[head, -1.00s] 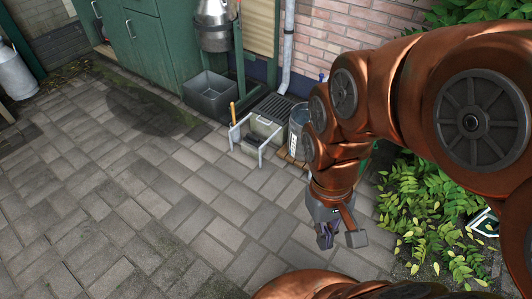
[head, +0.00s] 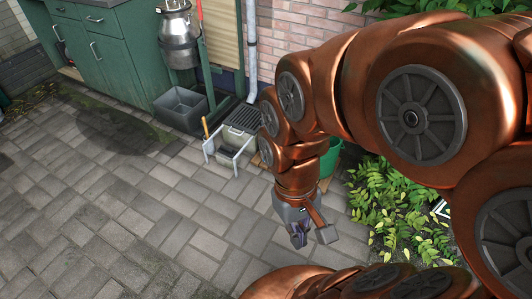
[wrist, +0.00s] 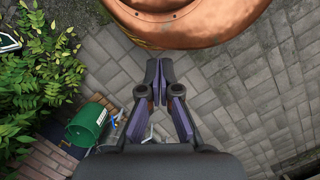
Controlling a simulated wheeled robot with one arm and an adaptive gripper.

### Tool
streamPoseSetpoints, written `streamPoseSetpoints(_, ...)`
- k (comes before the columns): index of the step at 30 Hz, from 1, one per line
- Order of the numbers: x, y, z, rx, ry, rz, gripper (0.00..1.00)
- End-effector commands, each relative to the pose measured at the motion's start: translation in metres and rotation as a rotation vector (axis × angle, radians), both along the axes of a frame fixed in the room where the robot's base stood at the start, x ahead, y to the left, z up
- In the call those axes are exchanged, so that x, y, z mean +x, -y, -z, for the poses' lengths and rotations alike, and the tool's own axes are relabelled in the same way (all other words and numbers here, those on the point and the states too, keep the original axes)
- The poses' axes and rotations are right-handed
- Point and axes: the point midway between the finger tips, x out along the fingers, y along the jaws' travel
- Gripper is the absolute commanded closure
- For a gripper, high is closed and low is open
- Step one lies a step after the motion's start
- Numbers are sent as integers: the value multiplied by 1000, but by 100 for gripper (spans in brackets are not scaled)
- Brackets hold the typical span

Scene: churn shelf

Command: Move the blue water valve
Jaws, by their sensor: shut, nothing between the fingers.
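A small blue piece (wrist: 117,117) shows in the wrist view, left of my gripper's fingers and beside the green bucket; it may be the blue water valve, but it is too small to be sure. I cannot make out the valve in the head view, where my arm covers part of the wall. My gripper (head: 299,238) points down over the paving, apart from the wall. In the wrist view my gripper's fingers (wrist: 160,70) are together and empty.
A green bucket (wrist: 87,125) stands near the plants (head: 385,205). A grey crate (head: 182,108), a milk can (head: 179,42), a grey bin with a white frame (head: 232,142) and green cabinets (head: 100,45) line the wall. The paving (head: 120,220) is open at left.

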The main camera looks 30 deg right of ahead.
Motion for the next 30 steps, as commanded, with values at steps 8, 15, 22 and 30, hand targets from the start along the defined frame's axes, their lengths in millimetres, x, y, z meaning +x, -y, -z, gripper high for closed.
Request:
streamPoseSetpoints(8, 0, 0, -9, 0, 3, 0, 100)
streamPoseSetpoints(15, 1, 0, -55, 0, 21, 0, 100)
streamPoseSetpoints(22, 2, 0, -115, 1, 48, 0, 100)
streamPoseSetpoints(30, 3, -1, -180, 2, 81, 0, 100)
